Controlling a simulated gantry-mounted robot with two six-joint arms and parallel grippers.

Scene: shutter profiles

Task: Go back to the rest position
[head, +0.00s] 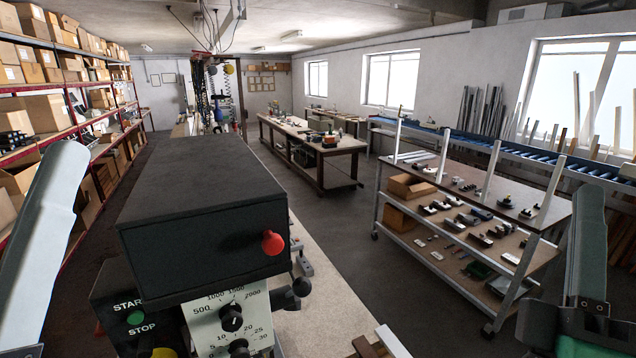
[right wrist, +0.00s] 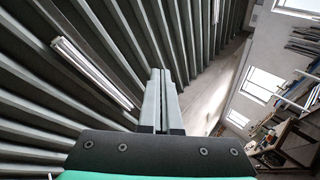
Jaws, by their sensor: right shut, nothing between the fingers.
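My right gripper (head: 590,195) stands upright at the right edge of the head view, with no object at its tips. In the right wrist view its two pale fingers (right wrist: 161,72) lie side by side, shut and empty, pointing up at the ribbed ceiling. A pale, bright piece (head: 45,225) at the left edge of the head view looks like part of my left gripper. Whether its fingers are open or shut does not show.
A dark machine housing (head: 195,200) with a red knob (head: 272,242) and a control panel (head: 232,318) fills the near middle. A shelved cart (head: 470,205) with small parts stands right. Box-laden shelves (head: 75,135) line the left. A workbench (head: 310,140) stands behind, with open floor between.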

